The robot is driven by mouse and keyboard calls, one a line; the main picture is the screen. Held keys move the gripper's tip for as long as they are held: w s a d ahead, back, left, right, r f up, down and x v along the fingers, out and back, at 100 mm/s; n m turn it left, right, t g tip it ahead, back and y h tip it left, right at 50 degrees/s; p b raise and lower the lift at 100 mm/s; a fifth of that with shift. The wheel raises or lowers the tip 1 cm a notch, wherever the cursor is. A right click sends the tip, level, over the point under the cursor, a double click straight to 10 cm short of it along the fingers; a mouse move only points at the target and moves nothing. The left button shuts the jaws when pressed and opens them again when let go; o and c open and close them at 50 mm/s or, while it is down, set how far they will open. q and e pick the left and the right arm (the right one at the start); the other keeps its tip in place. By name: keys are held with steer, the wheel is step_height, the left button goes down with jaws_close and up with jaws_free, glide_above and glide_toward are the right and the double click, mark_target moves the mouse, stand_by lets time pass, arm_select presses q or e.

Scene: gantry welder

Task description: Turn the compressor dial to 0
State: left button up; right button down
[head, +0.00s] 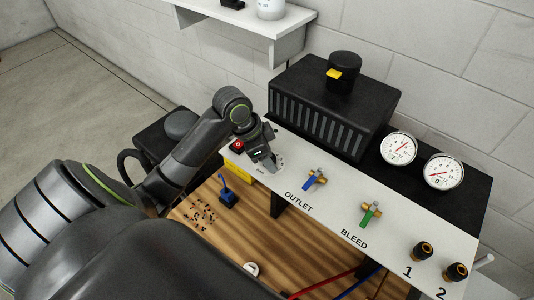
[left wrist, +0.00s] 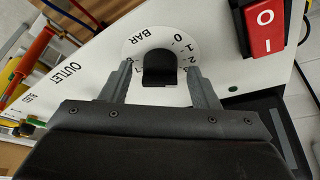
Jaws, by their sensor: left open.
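The compressor dial is a black knob (left wrist: 158,66) on a white round scale marked BAR with numbers, in the left wrist view. The 0 stands at the upper right of the knob. I cannot tell which number the knob points to. My left gripper (left wrist: 160,84) is open, with one finger on each side of the knob; whether they touch it is unclear. In the head view my left gripper (head: 268,163) is over the left end of the white panel (head: 325,205) and hides most of the dial. My right gripper is not in view.
A red rocker switch (left wrist: 265,18) is close to the dial, at the upper right. The blue OUTLET valve (head: 315,179) and green BLEED valve (head: 371,213) sit farther right on the panel. A black ribbed compressor box (head: 335,105) and two gauges (head: 399,148) stand behind.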

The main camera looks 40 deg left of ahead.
arm_select(q)
steer(key=c, duration=1)
steer(key=shift+o, duration=0.2)
steer(key=shift+r+n+p, duration=0.2)
steer(key=shift+n+p, duration=0.2)
steer(key=shift+p, duration=0.45)
steer(key=n+y+p, duration=0.1)
steer(key=n+p, duration=0.2)
steer(key=p, duration=0.1)
steer(key=n+y+p, duration=0.1)
steer(key=n+p, duration=0.2)
steer(key=p, duration=0.2)
steer(key=n+t+y+p, duration=0.1)
steer(key=n+p, duration=0.2)
steer(key=p, duration=0.2)
steer(key=shift+s+d+r+y, duration=0.1)
steer(key=shift+d+r+y, duration=0.05)
steer(key=shift+d+y, duration=0.15)
steer(key=shift+f+n+y+p, duration=0.25)
steer(key=shift+n+y+p, duration=0.15)
steer(key=shift+n+p, duration=0.8)
steer(key=o, duration=1)
steer(key=shift+f, duration=0.1)
steer(key=shift+c, duration=0.2)
